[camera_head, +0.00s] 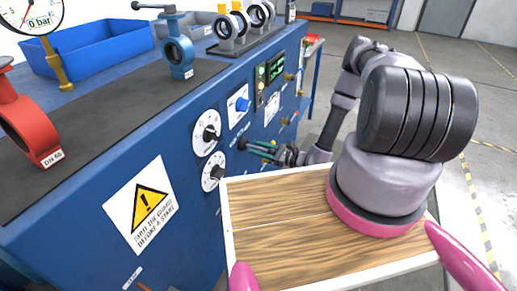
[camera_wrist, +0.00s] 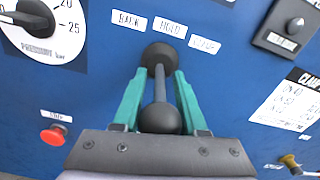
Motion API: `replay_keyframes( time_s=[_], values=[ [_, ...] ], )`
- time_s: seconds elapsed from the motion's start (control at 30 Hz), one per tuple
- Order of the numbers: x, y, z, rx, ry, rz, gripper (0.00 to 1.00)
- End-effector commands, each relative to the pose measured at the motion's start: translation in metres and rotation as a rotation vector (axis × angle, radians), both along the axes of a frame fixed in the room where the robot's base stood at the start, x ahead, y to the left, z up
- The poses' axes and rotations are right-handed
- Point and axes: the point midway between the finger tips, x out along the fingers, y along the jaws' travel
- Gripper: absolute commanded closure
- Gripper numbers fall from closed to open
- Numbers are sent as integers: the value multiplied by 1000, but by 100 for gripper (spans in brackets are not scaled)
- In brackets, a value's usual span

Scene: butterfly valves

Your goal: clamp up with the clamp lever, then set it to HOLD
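The clamp lever (camera_wrist: 160,90) is a dark rod with a round black knob (camera_wrist: 160,119), standing out from a black boss on the blue panel. Labels BACK (camera_wrist: 129,20), HOLD (camera_wrist: 169,27) and CLAMP (camera_wrist: 204,44) sit above it; the boss lies below HOLD. My gripper (camera_wrist: 161,75) has its green fingers on both sides of the lever. The knob fills the gap between them near the palm and looks gripped; blue panel shows beside the thin rod. In the head view my gripper (camera_head: 260,148) is at the panel's front, where the lever is hard to make out.
A pressure dial (camera_wrist: 42,25) is left of the lever, and a red button (camera_wrist: 53,135) is below left. A black switch box (camera_wrist: 292,25) and a printed card (camera_wrist: 292,100) are at right. The head view shows a red valve (camera_head: 27,125) on the bench and my wooden deck (camera_head: 270,240).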

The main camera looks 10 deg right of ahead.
Motion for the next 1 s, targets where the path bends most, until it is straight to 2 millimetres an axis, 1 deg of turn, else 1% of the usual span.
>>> replay_keyframes(
  time_s=[0.03, 0.07, 0.33, 0.47, 0.57, 0.83, 1.0],
  values=[
    [0, 0, 0, -1, 1, 0, 37],
    [0, 0, 0, 0, 0, 1, 35],
    [0, 0, 0, 0, 0, 1, 35],
    [-4, -6, 0, 1, 1, 0, 35],
    [-12, -18, 0, 0, 1, -2, 35],
    [-45, -63, -1, -1, 2, -3, 35],
    [-58, -81, 0, -1, 0, -1, 35]
  ],
)
